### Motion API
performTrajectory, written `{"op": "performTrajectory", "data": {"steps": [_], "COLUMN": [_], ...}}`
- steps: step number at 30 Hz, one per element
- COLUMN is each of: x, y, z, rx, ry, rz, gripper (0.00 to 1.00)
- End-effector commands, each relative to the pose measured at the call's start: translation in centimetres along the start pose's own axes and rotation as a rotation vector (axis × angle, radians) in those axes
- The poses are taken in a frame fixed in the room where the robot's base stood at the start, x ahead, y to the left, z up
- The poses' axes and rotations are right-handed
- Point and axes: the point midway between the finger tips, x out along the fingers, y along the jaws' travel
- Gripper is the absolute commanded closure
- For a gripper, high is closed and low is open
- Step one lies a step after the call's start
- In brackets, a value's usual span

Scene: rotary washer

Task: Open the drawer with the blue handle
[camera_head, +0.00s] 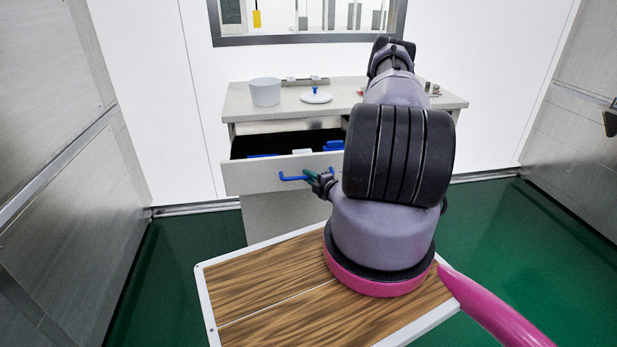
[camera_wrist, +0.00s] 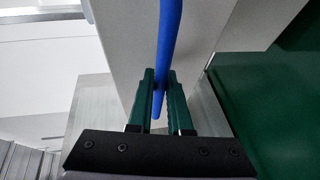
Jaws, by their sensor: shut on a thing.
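The drawer (camera_head: 250,178) with the blue handle (camera_head: 291,178) is pulled out from the grey cabinet, and its dark inside shows. Blue items and a white item (camera_head: 302,152) lie in it. My gripper (camera_head: 317,178) is at the right part of the handle. In the wrist view, the green fingers of my gripper (camera_wrist: 160,95) are shut on the blue handle (camera_wrist: 168,45), which runs between them. My arm hides the right end of the drawer front in the head view.
On the cabinet top (camera_head: 350,90) stand a white container (camera_head: 265,92) and a white lid with a blue knob (camera_head: 316,97). Small fittings lie at the back and right. Grey walls (camera_head: 60,150) flank both sides. Green floor (camera_head: 190,255) is clear beside the cabinet.

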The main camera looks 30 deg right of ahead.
Motion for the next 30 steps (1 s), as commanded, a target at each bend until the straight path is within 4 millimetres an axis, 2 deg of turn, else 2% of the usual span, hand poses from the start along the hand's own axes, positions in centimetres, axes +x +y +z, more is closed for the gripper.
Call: {"op": "performTrajectory", "data": {"steps": [5,6,8,9,20,23,30], "x": [0.0,0.0,0.0,0.0,-0.4,-1.7,-6.6], "y": [-0.1,-0.1,-0.1,-0.1,-0.1,-0.1,-0.1], "z": [0.1,0.1,0.1,0.1,0.1,0.1,0.2], "rx": [0.000,0.000,0.000,0.000,0.000,0.002,0.004], "ry": [-0.002,-0.002,-0.002,-0.001,-0.001,-0.003,-0.005], "rz": [-0.001,-0.001,-0.001,-0.001,-0.001,-0.002,-0.003], "gripper": [1.00,0.79,0.56,0.53,0.53,0.53,0.53]}}
